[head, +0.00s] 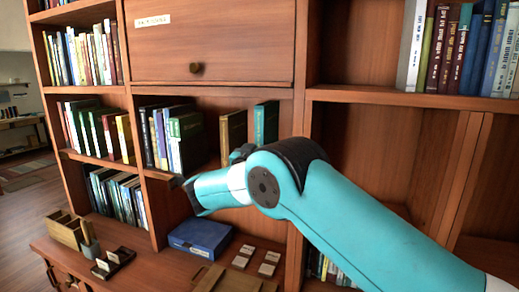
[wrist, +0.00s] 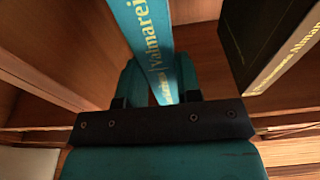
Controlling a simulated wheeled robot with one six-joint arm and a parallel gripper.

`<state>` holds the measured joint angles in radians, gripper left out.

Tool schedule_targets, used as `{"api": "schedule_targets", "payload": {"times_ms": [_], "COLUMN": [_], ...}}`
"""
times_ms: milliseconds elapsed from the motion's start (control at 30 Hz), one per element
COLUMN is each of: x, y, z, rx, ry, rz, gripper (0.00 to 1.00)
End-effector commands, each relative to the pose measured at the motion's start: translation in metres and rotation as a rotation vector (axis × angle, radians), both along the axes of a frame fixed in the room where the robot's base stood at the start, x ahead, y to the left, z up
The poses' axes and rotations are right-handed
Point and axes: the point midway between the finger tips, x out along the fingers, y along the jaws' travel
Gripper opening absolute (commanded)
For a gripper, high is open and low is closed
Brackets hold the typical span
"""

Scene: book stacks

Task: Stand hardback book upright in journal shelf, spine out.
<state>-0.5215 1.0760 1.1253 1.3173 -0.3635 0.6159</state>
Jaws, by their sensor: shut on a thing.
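The hardback book is teal with yellow lettering on its spine, and in the wrist view (wrist: 150,45) it runs up between my fingers. In the head view the teal book (head: 266,122) looks upright in the middle shelf bay, near the wooden divider. My gripper (wrist: 155,95) is shut on its lower spine end, and the lettered spine faces my wrist camera. The fingertips are hidden behind my arm in the head view. I cannot tell whether the book's base touches the shelf board.
A wooden divider (head: 300,120) bounds the bay. Below are a blue box (head: 200,238) and a desk organizer (head: 66,230).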

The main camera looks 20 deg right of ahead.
Motion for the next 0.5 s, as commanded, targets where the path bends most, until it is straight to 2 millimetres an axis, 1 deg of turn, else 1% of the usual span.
{"api": "schedule_targets", "payload": {"times_ms": [33,167,400,500], "x": [0.004,0.009,0.009,0.009], "y": [-0.003,-0.007,-0.006,-0.006], "z": [0.005,0.001,-0.024,-0.031], "rx": [-0.001,-0.002,-0.003,-0.001], "ry": [-0.004,-0.004,-0.001,-0.005], "rz": [-0.001,0.0,0.001,0.0], "gripper": [0.0,0.0,0.0,0.0]}}
